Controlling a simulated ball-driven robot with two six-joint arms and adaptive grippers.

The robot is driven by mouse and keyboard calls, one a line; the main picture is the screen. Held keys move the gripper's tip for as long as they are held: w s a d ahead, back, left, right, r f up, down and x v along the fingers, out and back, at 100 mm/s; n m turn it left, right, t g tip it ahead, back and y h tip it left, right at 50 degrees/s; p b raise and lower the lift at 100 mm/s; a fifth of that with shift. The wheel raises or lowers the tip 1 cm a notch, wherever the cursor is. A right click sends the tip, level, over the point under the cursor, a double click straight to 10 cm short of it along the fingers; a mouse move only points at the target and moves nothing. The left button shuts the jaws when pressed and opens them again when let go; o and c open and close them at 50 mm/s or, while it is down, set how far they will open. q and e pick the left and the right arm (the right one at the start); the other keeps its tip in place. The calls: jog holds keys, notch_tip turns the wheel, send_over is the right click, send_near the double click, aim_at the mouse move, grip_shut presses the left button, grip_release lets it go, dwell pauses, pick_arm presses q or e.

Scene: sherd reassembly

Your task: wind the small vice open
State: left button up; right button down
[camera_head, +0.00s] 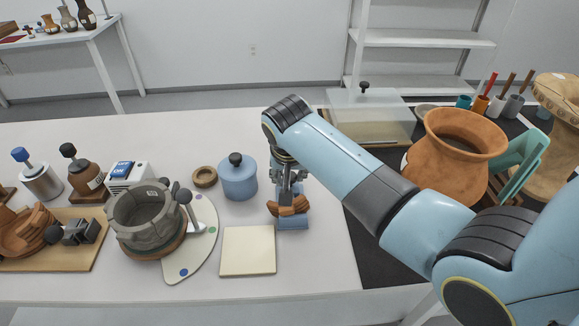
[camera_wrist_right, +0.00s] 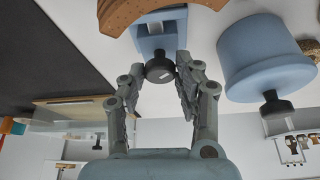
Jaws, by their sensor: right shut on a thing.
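The small vice is blue (camera_head: 292,223) and stands on the white table, right of the middle. An orange-brown sherd (camera_head: 290,207) sits at its top, and it shows at the top of the right wrist view (camera_wrist_right: 150,12). My right gripper (camera_head: 288,180) reaches down behind the vice. In the right wrist view its fingers (camera_wrist_right: 163,73) are shut on the vice's round dark knob (camera_wrist_right: 159,70), which has a pale mark. The head view hides the knob behind the gripper. The vice's jaws are mostly hidden by the sherd. My left gripper is not in view.
A blue lidded jar (camera_head: 238,182) stands close left of my right gripper. A cream square tile (camera_head: 248,251) lies front left of the vice. A grey pot (camera_head: 146,216) stands further left. A large terracotta pot (camera_head: 452,155) stands on the dark mat behind my right arm.

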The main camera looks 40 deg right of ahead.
jog(key=n+p, duration=0.1)
jog(key=n+y+p, duration=0.1)
jog(key=n+p, duration=0.1)
jog(key=p, duration=0.1)
jog(key=shift+d+r+n+t, duration=0.15)
jog(key=shift+r+n+t, duration=0.1)
jog(key=shift+n+t, duration=0.05)
jog(key=shift+f+n+y+p, duration=0.1)
jog(key=shift+n+y+p, duration=0.45)
jog(key=shift+n, duration=0.35)
jog(key=shift+d+n+y+p, duration=0.1)
jog(key=shift+n+y+p, duration=0.4)
jog(key=shift+n, duration=0.7)
jog(key=shift+f+n+y, duration=0.15)
jog(key=shift+n+y, duration=0.2)
jog(key=shift+n, duration=0.65)
jog(key=c, duration=0.9)
grip_release()
jog(key=shift+c, duration=0.2)
